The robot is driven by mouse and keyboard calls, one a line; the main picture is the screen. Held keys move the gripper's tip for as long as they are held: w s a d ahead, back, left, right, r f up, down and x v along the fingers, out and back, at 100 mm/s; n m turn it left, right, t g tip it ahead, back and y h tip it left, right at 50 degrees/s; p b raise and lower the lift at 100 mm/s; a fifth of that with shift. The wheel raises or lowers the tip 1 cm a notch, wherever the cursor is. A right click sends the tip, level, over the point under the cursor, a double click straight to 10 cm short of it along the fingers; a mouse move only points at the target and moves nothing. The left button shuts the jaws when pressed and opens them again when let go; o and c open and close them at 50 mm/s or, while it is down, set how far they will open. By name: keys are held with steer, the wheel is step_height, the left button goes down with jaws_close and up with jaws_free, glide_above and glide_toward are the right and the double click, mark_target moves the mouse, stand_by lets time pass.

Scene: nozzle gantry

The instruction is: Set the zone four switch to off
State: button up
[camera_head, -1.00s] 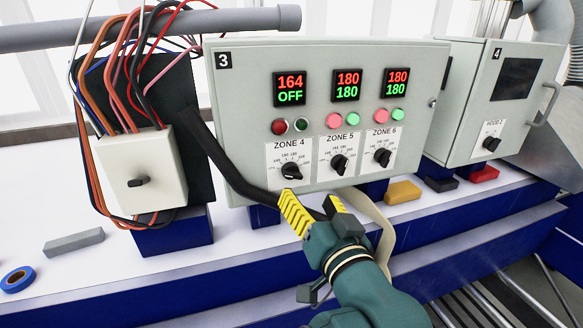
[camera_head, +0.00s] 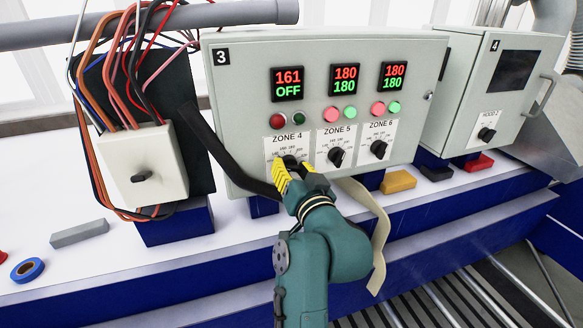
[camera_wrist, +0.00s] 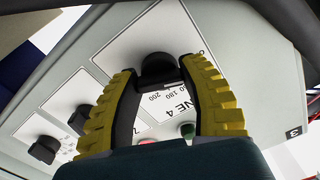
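The zone 4 switch (camera_head: 290,161) is a black knob on a white dial plate, lowest left on panel 3. Its display (camera_head: 287,83) reads 161 in red over OFF in green. My gripper (camera_head: 297,170) is in front of this knob and hides part of the dial. In the wrist view, my gripper's yellow-padded fingers (camera_wrist: 160,72) are spread, with the knob (camera_wrist: 157,66) at the gap between their tips. I cannot tell whether they touch it. The knob's pointer direction is hidden.
The zone 5 knob (camera_head: 336,156) and zone 6 knob (camera_head: 379,149) sit close on the right, under displays reading 180 over 180. A grey-white switch box (camera_head: 143,168) with wires stands further left. Panel 4 (camera_head: 490,90) is at the right.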

steer(key=c, duration=0.3)
steer(key=shift+f+n+b, duration=0.2)
steer(key=shift+n+b, duration=0.1)
steer(key=shift+b, duration=0.35)
steer(key=shift+c, duration=0.2)
steer(key=shift+r+n, duration=0.25)
steer(key=shift+n, duration=0.15)
steer(key=o, duration=1.2)
steer(key=shift+s, duration=0.1)
steer(key=v, duration=1.2)
